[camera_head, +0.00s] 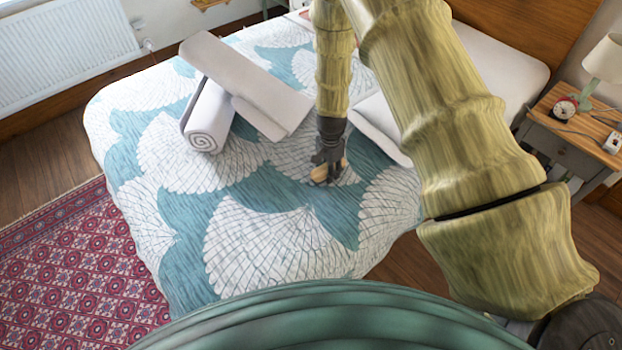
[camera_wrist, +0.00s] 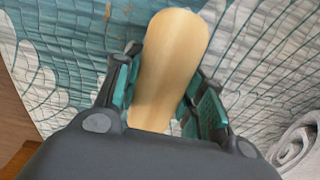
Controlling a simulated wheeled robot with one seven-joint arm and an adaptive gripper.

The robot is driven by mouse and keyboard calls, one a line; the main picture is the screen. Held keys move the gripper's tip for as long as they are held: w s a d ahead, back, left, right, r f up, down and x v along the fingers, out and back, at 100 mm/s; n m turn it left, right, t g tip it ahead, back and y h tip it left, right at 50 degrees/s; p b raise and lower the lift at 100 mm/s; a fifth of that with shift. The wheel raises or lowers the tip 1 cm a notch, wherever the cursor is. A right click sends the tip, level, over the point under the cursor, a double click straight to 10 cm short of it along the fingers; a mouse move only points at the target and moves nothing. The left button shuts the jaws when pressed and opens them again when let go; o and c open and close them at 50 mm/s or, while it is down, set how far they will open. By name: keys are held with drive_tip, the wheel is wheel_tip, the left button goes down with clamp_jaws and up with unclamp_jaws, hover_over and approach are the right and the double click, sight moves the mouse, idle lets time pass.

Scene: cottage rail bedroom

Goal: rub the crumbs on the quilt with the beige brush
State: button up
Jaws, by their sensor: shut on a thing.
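My gripper (camera_head: 328,170) is over the right part of the quilt (camera_head: 185,265) and is shut on the beige brush (camera_head: 320,174). In the wrist view the brush (camera_wrist: 175,55) stands out between the two fingers (camera_wrist: 165,95), its smooth, rounded pale-wood back facing the camera. Its underside is hidden, and I cannot tell whether it touches the quilt. The quilt is teal with white fan shapes. A small tan speck (camera_wrist: 108,11) near the top edge of the wrist view may be a crumb. I cannot make out crumbs in the head view.
White pillows (camera_head: 380,125) lie to the right. A nightstand (camera_head: 570,125) with lamp and clock stands far right. The quilt's front is clear.

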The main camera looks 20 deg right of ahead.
drive_tip(key=shift+w+d+f, duration=0.2)
drive_tip(key=shift+w+d, duration=0.05)
drive_tip(key=shift+d, duration=0.5)
drive_tip(key=shift+w+d+r, duration=0.15)
drive_tip(key=shift+d+r, duration=0.05)
drive_tip(key=shift+d, duration=0.15)
drive_tip(key=shift+w+r+p, duration=0.1)
drive_tip(key=shift+r+p, duration=0.2)
drive_tip(key=shift+p, duration=0.1)
wheel_tip(320, 180, up, 4)
drive_tip(key=shift+f+p, duration=0.2)
drive_tip(key=shift+p, duration=0.55)
wheel_tip(320, 180, up, 2)
drive_tip(key=shift+d+p, duration=0.1)
drive_tip(key=shift+p, duration=0.65)
drive_tip(key=shift+r+p, duration=0.55)
drive_tip(key=shift+r, duration=0.4)
